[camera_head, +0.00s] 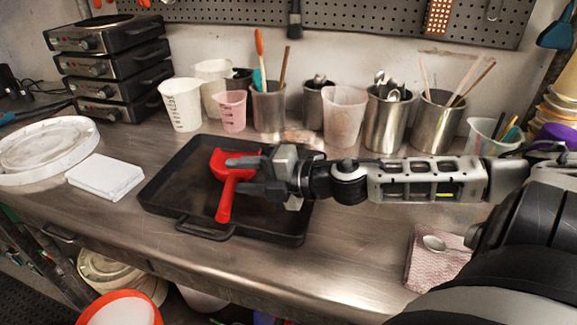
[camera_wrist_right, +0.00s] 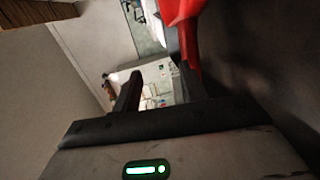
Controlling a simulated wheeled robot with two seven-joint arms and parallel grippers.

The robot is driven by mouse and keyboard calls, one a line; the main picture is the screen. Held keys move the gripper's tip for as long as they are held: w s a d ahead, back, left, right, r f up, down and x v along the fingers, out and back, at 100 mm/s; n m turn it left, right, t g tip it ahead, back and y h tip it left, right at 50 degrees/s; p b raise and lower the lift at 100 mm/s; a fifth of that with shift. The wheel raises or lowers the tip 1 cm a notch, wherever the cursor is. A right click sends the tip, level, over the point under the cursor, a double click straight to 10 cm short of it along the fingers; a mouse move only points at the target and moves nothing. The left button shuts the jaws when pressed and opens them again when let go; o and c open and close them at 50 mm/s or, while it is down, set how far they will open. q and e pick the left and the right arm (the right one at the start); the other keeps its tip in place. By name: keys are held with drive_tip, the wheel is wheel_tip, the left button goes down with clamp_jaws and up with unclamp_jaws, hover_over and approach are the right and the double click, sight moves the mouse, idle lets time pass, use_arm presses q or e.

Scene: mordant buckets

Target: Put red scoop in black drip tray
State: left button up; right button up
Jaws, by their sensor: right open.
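The red scoop (camera_head: 224,205) is in the black drip tray (camera_head: 270,231) on the metal bench, its handle pointing toward the tray's front edge. My right gripper (camera_head: 236,175) reaches in from the right over the tray, and its open fingers overlap the scoop in the head view. Whether they touch it I cannot tell. In the right wrist view part of the red scoop (camera_wrist_right: 183,30) shows at the top, beside a dark finger. Whether the scoop rests fully on the tray floor is not clear. My left gripper is not in view.
Metal cups and beakers (camera_head: 343,115) line the back of the bench. Stacked hot plates (camera_head: 108,60) stand at the back left. A white folded cloth (camera_head: 106,176) and a white lid (camera_head: 45,148) lie left of the tray. A spoon on a cloth (camera_head: 425,262) lies right. The front middle bench is clear.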

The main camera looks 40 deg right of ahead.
drive_tip(key=shift+v, duration=0.95)
use_arm(q)
drive_tip(key=p, duration=0.1)
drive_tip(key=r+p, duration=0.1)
drive_tip(key=p, duration=0.1)
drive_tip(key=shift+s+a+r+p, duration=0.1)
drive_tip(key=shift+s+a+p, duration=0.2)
use_arm(e)
drive_tip(key=v, duration=0.9)
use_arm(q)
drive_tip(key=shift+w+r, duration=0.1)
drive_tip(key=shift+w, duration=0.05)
